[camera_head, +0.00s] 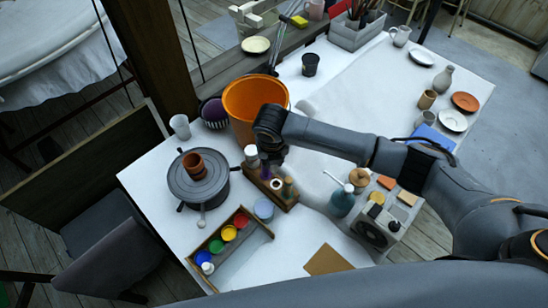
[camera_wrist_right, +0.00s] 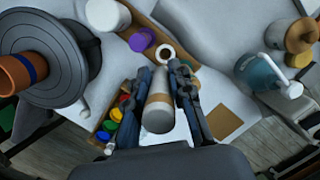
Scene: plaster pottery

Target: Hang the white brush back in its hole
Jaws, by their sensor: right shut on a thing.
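My right gripper (camera_head: 272,160) reaches over the wooden holder from the right. In the right wrist view its two fingers (camera_wrist_right: 163,78) are shut on a pale cylinder with a tan band, which I take as the white brush (camera_wrist_right: 157,108). Its far end is hidden, and I cannot tell whether it touches the holder. The wooden holder (camera_head: 287,205) has a purple piece (camera_head: 265,172) and a white ring with a dark centre (camera_head: 277,184). The ring (camera_wrist_right: 167,52) lies just beyond the fingertips in the wrist view. My left gripper is not in view.
An orange bucket (camera_head: 256,97) and a white jar (camera_head: 251,154) stand close to the gripper. A dark turntable (camera_head: 198,190) with a clay pot is on the left. A paint box (camera_head: 240,250) and a blue bottle (camera_head: 342,201) flank the holder. The table's far middle is clear.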

